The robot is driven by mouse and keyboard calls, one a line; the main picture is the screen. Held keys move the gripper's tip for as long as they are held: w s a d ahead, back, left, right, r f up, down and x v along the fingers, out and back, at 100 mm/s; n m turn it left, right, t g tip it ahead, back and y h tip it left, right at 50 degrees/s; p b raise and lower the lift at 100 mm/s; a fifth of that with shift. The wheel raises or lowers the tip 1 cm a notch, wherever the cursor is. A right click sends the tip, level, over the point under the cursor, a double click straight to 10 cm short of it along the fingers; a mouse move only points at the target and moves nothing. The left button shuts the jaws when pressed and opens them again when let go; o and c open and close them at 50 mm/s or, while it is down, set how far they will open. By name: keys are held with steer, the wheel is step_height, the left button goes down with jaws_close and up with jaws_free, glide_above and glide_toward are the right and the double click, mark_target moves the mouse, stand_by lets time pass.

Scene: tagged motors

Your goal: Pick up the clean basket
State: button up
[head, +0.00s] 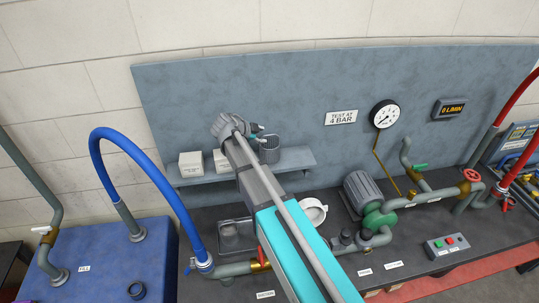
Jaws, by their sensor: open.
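A dark grey cylindrical basket (270,154) stands upright on the grey wall shelf (298,161), just right of the white boxes. I take it for the clean basket, though no tag on it can be read. My gripper (259,134) is open at the basket's upper left rim. Its fingers point to the right and overlap the top of the basket in the picture. I cannot tell whether they touch it. My arm hides part of the shelf and the bench below.
Two white boxes (191,164) stand on the shelf left of the basket. A blue hose (150,165) arches at left. The shelf's right end is clear.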

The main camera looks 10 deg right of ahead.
mark_target(271, 135)
steer(key=shift+w+d+f, duration=0.15)
steer(key=shift+d+f, duration=0.05)
stand_by(0.3)
steer(key=shift+b+x, duration=1.4)
steer(key=shift+x, duration=1.15)
steer(key=shift+w+d+r, duration=0.1)
steer(key=shift+r, duration=0.1)
jaws_close()
